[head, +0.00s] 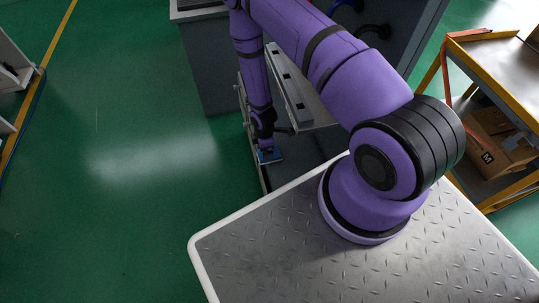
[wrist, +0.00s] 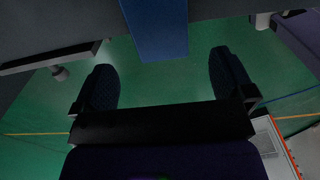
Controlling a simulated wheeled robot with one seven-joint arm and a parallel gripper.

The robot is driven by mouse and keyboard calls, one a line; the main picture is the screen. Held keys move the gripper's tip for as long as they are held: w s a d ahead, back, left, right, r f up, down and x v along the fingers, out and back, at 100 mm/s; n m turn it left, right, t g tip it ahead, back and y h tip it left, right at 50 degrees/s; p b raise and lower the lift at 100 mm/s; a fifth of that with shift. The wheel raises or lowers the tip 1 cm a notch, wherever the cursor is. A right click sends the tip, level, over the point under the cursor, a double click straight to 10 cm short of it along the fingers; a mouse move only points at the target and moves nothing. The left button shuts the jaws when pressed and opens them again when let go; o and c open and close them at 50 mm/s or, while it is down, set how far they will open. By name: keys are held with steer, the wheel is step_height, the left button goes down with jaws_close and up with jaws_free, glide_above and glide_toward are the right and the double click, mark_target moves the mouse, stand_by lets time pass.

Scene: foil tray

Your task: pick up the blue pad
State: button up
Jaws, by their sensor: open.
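The blue pad (wrist: 157,30) is a flat blue block at the top middle of the wrist view, its near end pointing into the gap between the fingers. It shows as a small blue patch (head: 270,156) at the end of my arm in the head view. My gripper (wrist: 163,62) is open, with one dark finger on each side of the pad's line and clear gaps to both. In the head view my gripper (head: 266,148) is small and hides part of the pad. I cannot tell what the pad rests on.
A grey metal rack (head: 288,88) stands right beside my gripper, with a dark grey cabinet (head: 212,75) behind it. A yellow-framed cart (head: 480,60) with a cardboard box (head: 497,142) is at the right. The green floor (head: 120,160) at the left is clear.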

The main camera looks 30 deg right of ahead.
steer(key=shift+a+f, duration=0.2)
steer(key=shift+f, duration=1.2)
steer(key=shift+a+f, duration=0.15)
steer(key=shift+f, duration=1.25)
steer(key=shift+c, duration=0.2)
steer(key=c, duration=1)
steer(key=shift+w+r, duration=0.1)
steer(key=shift+r, duration=0.05)
steer(key=shift+r, duration=0.55)
step_height(320, 180, up, 2)
steer(key=shift+r, duration=0.1)
steer(key=s, duration=0.5)
steer(key=s+a+r, duration=0.1)
steer(key=s, duration=1)
steer(key=shift+a+r, duration=0.25)
